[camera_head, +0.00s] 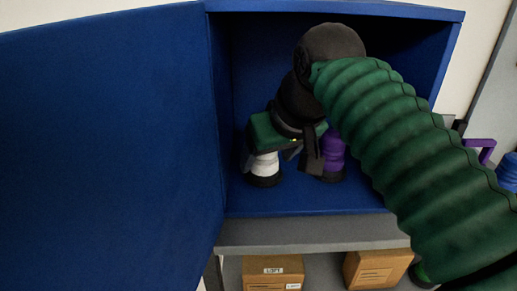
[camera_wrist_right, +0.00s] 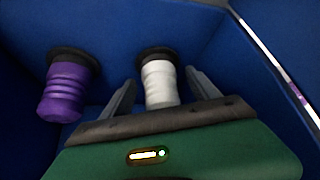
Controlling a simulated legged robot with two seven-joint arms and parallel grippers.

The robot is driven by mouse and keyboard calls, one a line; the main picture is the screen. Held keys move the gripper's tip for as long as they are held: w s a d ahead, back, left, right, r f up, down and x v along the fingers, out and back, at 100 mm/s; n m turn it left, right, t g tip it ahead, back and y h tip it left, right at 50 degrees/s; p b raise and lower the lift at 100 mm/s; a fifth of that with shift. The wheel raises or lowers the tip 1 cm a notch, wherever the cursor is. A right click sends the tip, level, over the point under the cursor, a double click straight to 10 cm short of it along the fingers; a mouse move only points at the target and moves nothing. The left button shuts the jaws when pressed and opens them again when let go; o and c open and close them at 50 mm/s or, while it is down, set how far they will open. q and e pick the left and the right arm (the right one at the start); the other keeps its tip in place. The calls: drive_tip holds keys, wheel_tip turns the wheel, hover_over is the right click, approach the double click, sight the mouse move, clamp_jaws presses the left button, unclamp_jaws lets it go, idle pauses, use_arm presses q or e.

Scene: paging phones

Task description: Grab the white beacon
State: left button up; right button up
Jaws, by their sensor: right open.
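The white beacon (camera_head: 264,166), a ribbed white body on a dark round base, stands on the floor of the blue cabinet in the head view. My right gripper (camera_head: 292,151) is inside the cabinet, close to the beacon, and partly covers its top. In the right wrist view the white beacon (camera_wrist_right: 158,85) shows between the two spread dark fingers of my right gripper (camera_wrist_right: 161,77). The gripper is open; I cannot tell whether a finger touches the beacon. My left gripper is not in view.
A purple beacon (camera_head: 333,150) stands to the right of the white one, and left of it in the wrist view (camera_wrist_right: 63,90). The cabinet's open blue door (camera_head: 105,150) fills the left. Cardboard boxes (camera_head: 273,272) (camera_head: 377,267) sit below.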

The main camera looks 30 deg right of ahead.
drive_tip(key=w+p, duration=0.1)
drive_tip(key=w+d+p, duration=0.1)
drive_tip(key=w, duration=0.1)
drive_tip(key=shift+w+d+r, duration=0.1)
drive_tip(key=shift+w+d, duration=0.05)
drive_tip(key=shift+w, duration=0.15)
drive_tip(key=shift+f+p, duration=0.3)
drive_tip(key=shift+f, duration=0.05)
drive_tip(key=shift+w+a+f, duration=0.15)
drive_tip(key=shift+a, duration=0.45)
drive_tip(key=shift+c, duration=0.8)
drive_tip(key=shift+w+a, duration=0.15)
drive_tip(key=shift+a, duration=0.05)
drive_tip(key=c, duration=0.5)
drive_tip(key=shift+d, duration=0.3)
drive_tip(key=c, duration=0.7)
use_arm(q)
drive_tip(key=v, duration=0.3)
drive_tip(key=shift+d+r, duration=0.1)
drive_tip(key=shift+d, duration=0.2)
use_arm(e)
drive_tip(key=shift+d, duration=0.2)
clamp_jaws()
